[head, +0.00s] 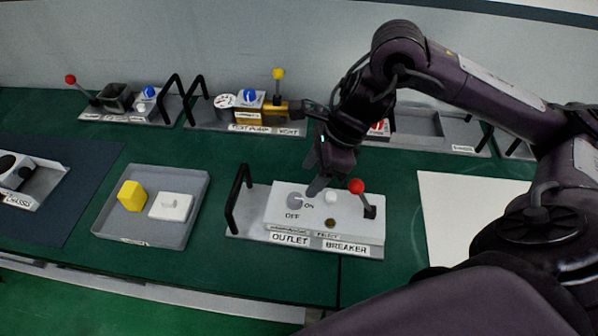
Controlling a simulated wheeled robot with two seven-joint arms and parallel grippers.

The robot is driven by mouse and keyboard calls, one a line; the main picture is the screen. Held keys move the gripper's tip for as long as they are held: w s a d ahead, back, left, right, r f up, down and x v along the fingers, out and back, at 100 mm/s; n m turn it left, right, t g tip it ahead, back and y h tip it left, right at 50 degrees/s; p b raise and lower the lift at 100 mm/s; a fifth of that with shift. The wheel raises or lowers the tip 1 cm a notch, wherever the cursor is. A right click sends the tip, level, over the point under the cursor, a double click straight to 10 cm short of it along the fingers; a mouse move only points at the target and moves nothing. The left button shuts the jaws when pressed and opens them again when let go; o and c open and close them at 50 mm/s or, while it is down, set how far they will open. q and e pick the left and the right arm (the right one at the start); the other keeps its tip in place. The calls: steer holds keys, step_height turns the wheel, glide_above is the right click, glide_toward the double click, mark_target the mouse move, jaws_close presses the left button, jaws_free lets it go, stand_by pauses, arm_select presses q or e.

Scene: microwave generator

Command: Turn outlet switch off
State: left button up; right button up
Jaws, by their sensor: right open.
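The outlet and breaker box (281,222) is a white panel on a grey base in the middle of the green table. Its grey round outlet switch (295,200) sits on the left of the panel, with ON and OFF printed beside it. A breaker lever with a red ball (356,187) stands at the right of the panel. My right gripper (316,188) is open and empty, pointing down just above the panel, close to the upper right of the switch. I cannot tell whether it touches the switch. My left gripper is not in view.
A grey tray (205,205) with a yellow block (131,196) and a white part (171,207) lies left of the box. A black handle (238,196) rises at the box's left edge. Several fixtures stand along the back wall. A white sheet (440,235) lies to the right.

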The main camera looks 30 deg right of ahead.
mark_target(296, 198)
steer(key=x, duration=0.2)
steer(key=shift+s+a+f, duration=0.15)
steer(key=shift+f, duration=0.2)
steer(key=p+x, duration=0.1)
steer(key=x, duration=0.3)
steer(key=shift+a, duration=0.15)
steer(key=shift+f, duration=0.3)
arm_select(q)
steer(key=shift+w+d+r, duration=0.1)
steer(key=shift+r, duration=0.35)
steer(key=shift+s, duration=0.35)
arm_select(e)
steer(key=c, duration=1)
